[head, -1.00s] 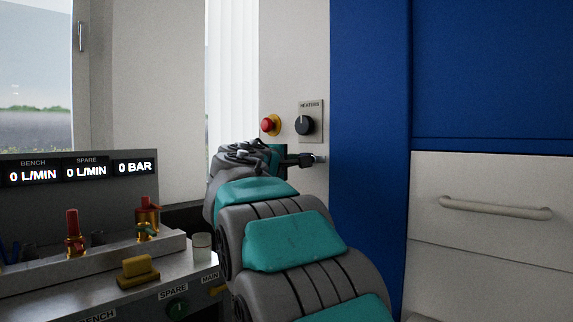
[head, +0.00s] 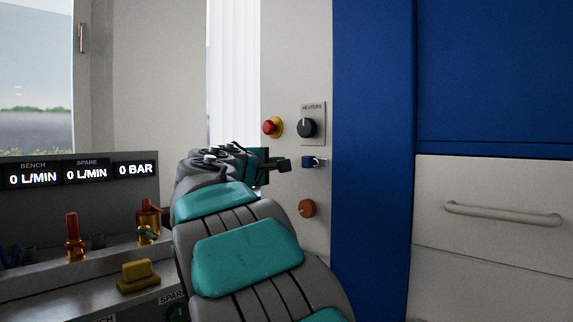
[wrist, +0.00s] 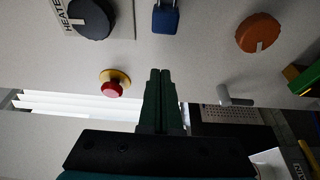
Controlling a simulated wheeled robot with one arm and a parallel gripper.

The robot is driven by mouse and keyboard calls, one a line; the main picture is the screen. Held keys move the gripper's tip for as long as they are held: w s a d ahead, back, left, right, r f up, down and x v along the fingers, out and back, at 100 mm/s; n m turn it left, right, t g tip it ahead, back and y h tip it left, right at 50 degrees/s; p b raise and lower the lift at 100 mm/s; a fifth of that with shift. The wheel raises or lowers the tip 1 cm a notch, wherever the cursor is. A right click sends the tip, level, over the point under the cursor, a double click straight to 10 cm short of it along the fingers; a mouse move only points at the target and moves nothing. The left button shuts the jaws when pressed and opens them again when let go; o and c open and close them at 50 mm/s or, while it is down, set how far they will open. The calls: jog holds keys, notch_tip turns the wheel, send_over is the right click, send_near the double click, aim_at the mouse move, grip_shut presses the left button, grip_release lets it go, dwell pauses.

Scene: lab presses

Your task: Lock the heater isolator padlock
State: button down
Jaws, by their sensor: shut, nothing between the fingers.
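The small blue padlock (head: 308,161) is on the pale wall panel, below the black HEATERS knob (head: 307,127), with its metal shackle pointing right in the head view. In the wrist view the blue padlock body (wrist: 165,20) is at the top edge and its shackle is partly cut off. I cannot tell whether the shackle is fully seated. My gripper (head: 284,164) is left of the padlock in the head view. In the wrist view my gripper (wrist: 160,73) has its fingers together, empty, pointing toward the padlock with a gap between.
A red button on a yellow base (head: 270,127) is left of the HEATERS knob. An orange knob (head: 307,208) is below the padlock. A bench with gauges and red-handled valves (head: 73,236) stands left. A blue cabinet (head: 370,160) and drawers with a handle (head: 503,212) are right.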

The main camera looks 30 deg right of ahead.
jog(key=v, duration=0.6)
jog(key=shift+f, duration=0.1)
dwell(0.3)
jog(key=s+d+f+m+g+y, duration=0.2)
jog(key=s+f+g+y, duration=0.15)
jog(key=s+f, duration=0.7)
jog(key=s+d+f+m+g+y, duration=0.2)
jog(key=s+f+m+g, duration=0.3)
jog(key=f, duration=1)
jog(key=s+a+f+g+y, duration=0.1)
jog(key=s+a+f+y, duration=0.1)
jog(key=s+a+f, duration=0.3)
jog(key=s+a+f+g+y, duration=0.2)
jog(key=s+a+f, duration=0.4)
jog(key=s+f, duration=0.3)
jog(key=s+a+f+m+g+y, duration=0.1)
jog(key=s+a+f+y, duration=0.3)
jog(key=s, duration=0.9)
notch_tip(320, 180, down, 3)
jog(key=shift+s+a+f+g, duration=0.1)
jog(key=shift+s+a+g, duration=0.3)
jog(key=shift+a, duration=0.55)
jog(key=shift+w+d, duration=0.1)
jog(key=shift+d, duration=0.05)
